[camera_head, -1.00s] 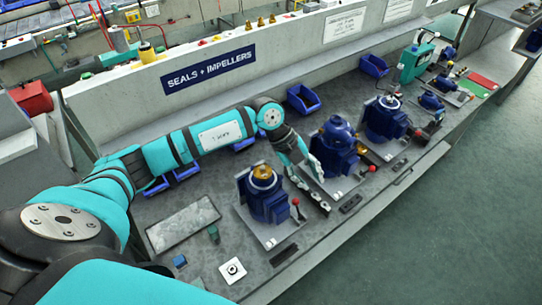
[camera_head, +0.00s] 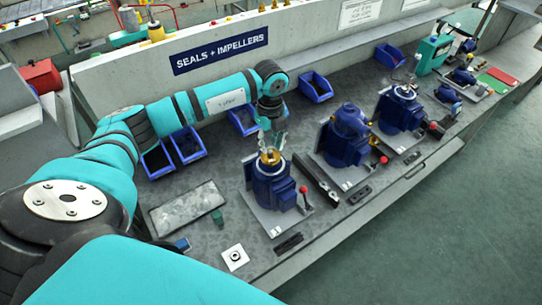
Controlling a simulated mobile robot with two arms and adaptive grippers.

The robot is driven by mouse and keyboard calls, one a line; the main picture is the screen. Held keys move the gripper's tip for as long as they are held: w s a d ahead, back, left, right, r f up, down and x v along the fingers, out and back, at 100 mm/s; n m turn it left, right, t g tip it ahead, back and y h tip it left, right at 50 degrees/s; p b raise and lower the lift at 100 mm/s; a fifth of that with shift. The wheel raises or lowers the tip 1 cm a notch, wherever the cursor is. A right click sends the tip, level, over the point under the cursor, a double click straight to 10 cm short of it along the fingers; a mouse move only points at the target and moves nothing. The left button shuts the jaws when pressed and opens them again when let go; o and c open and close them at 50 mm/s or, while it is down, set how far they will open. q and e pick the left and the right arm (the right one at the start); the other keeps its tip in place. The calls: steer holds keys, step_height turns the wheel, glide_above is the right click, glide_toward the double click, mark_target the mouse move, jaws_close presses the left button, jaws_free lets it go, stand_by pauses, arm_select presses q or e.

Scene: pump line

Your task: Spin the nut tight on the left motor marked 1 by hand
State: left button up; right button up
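The left motor (camera_head: 271,188) is a dark blue housing on a grey plate, the nearest of the row of blue motors. A brass-coloured part (camera_head: 270,157), probably the nut, sits on its top. I cannot read a number on the motor. My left gripper (camera_head: 271,150) points down right over the motor's top, with its fingers on either side of the brass part. The fingers stand apart. Whether they touch or grip the brass part is too small to tell. My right gripper is not in view.
Two more blue motors (camera_head: 346,135) (camera_head: 401,108) stand further right on the grey bench. A red-knobbed lever (camera_head: 304,190) rises close beside the left motor. Blue bins (camera_head: 315,87) line the back. A grey plate (camera_head: 188,208) lies at left. A teal case (camera_head: 433,54) stands far right.

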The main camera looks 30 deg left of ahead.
arm_select(q)
steer(key=shift+f+b, duration=0.3)
steer(key=shift+f, duration=0.65)
steer(key=shift+r, duration=0.1)
jaws_close()
